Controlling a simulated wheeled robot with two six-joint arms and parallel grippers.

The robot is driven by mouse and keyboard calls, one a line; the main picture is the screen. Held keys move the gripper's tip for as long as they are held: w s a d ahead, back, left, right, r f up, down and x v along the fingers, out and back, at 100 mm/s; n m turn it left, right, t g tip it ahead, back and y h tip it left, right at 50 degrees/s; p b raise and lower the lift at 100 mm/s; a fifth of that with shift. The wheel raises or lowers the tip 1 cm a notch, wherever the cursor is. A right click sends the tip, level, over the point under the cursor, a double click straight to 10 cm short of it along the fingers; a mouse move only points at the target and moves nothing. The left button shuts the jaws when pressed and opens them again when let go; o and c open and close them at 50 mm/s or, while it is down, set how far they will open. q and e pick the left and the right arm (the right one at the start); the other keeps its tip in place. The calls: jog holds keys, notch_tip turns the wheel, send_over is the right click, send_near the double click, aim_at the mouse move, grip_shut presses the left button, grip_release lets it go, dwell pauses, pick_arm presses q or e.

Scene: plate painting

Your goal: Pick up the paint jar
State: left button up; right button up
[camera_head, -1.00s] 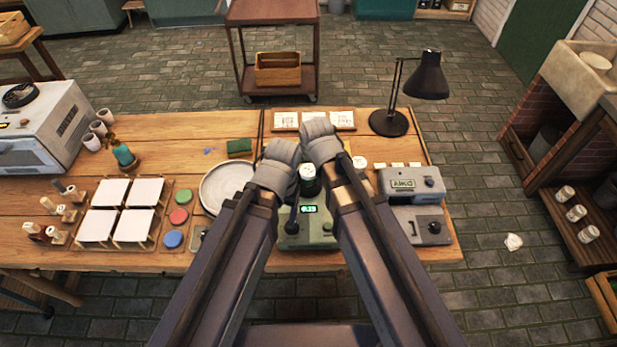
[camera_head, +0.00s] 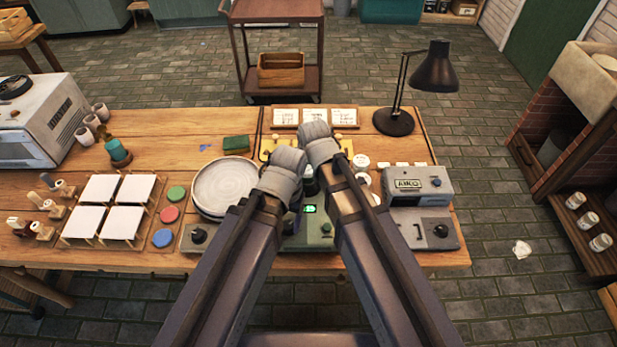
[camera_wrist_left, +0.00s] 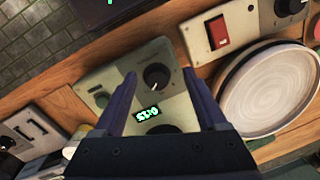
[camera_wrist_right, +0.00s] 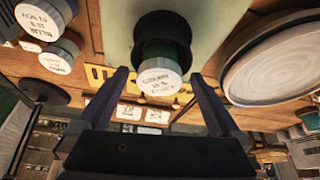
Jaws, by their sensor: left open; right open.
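A dark green paint jar with a white labelled lid (camera_wrist_right: 160,77) stands in a black round holder on the pale green machine. In the right wrist view it appears between the spread fingers of my right gripper (camera_wrist_right: 160,75), which is open; I cannot tell whether they touch it. In the head view the jar (camera_head: 310,184) is mostly hidden between my arms. My left gripper (camera_wrist_left: 160,75) is open and empty, above the green machine (camera_wrist_left: 145,88) with its knob and lit display. In the head view my left gripper (camera_head: 287,158) and right gripper (camera_head: 318,135) are close together.
Other white-lidded jars (camera_wrist_right: 45,15) stand beside the machine. A round turntable (camera_head: 224,187) lies to the left, a grey device (camera_head: 420,205) to the right. A black lamp (camera_head: 394,121) stands behind. White tiles (camera_head: 121,220) lie at left.

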jog(key=c, duration=1.5)
